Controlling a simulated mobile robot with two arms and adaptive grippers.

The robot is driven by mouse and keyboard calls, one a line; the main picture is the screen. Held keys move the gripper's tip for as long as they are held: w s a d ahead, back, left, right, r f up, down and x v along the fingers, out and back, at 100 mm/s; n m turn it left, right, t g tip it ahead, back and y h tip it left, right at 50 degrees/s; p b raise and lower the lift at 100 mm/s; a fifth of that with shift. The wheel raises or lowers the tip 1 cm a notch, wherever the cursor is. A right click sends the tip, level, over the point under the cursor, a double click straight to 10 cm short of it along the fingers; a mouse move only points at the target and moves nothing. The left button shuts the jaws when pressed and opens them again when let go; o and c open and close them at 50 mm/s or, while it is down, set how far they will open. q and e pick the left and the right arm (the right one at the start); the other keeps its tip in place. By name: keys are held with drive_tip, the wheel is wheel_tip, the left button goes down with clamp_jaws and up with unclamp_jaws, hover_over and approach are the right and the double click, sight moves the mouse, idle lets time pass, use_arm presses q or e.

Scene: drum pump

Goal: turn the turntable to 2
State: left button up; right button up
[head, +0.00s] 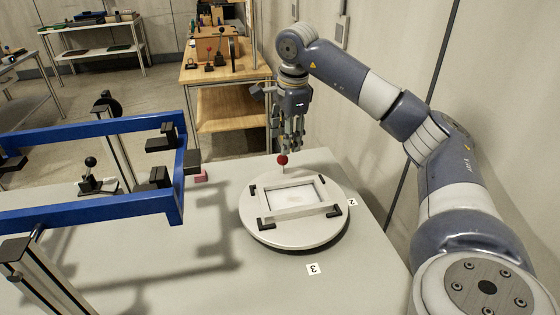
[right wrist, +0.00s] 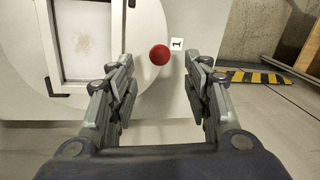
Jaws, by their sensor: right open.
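The round white turntable (head: 262,232) stands on the grey table and carries a rectangular frame (head: 293,198) with black corner pieces. A red ball knob (head: 282,160) stands at the turntable's far rim. Label 2 (head: 352,202) is at the turntable's right side and label 3 (head: 312,269) is at its near side. Label 1 (right wrist: 177,44) shows in the right wrist view beside the red knob (right wrist: 160,55). My right gripper (head: 285,148) is open above the knob, pointing down; in the right wrist view the knob lies ahead between the fingers, apart from both. My left gripper is not in view.
A blue frame (head: 90,128) with black blocks stands at the left of the table (head: 210,275). A small black lever (head: 92,175) and a pink block (head: 201,176) are near it. A wooden bench (head: 225,75) stands behind. The wall is close on the right.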

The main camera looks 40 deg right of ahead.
sight(283, 160)
drive_tip(key=f, duration=0.3)
drive_tip(key=w+f, duration=0.1)
drive_tip(key=f, duration=0.5)
drive_tip(key=shift+w+d, duration=0.3)
clamp_jaws()
